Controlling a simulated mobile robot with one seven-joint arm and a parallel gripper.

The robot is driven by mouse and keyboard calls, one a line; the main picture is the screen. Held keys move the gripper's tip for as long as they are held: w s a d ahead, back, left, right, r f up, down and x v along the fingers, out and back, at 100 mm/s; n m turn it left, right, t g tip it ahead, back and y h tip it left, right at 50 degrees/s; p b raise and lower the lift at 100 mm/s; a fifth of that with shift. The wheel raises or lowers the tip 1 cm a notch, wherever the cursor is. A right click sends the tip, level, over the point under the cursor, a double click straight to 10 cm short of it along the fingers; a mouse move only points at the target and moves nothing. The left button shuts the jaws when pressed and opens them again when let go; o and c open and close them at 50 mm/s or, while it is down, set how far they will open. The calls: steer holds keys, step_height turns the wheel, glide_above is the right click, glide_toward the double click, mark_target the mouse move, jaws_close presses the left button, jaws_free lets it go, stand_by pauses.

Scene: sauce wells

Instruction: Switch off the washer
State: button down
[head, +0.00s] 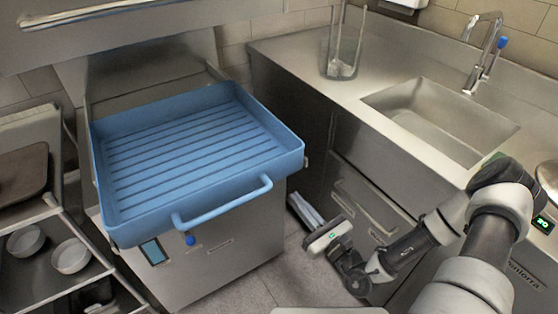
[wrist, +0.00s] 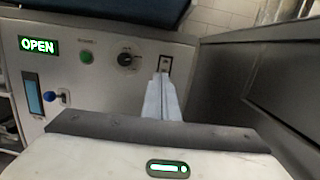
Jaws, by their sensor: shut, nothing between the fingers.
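The washer (head: 225,255) is a steel machine whose front carries a blue ribbed rack. In the wrist view its front panel (wrist: 95,100) has a lit sign (wrist: 37,46) reading OPEN, a green button (wrist: 86,57), a black dial (wrist: 125,59), a blue-knobbed lever (wrist: 50,96) and a small dark-framed switch (wrist: 164,63). My gripper (head: 294,198) is shut and empty, low at the washer's right front side. In the wrist view its fingertips (wrist: 160,78) overlap the lower part of the switch. I cannot tell whether they touch it.
The blue rack (head: 277,130) juts out above the panel, with a handle (head: 222,203) in front. A steel counter with a sink (head: 440,120), tap (head: 487,45) and glass container (head: 342,50) stands right. A shelf rack with bowls (head: 71,256) stands left.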

steer(key=shift+w+d+f+m+h, duration=0.25)
steer(key=shift+f+m+h, duration=0.05)
steer(key=shift+m, duration=0.1)
steer(key=shift+a, duration=0.1)
steer(key=b+x, duration=0.3)
steer(key=x, duration=1.1)
steer(key=shift+r, duration=0.3)
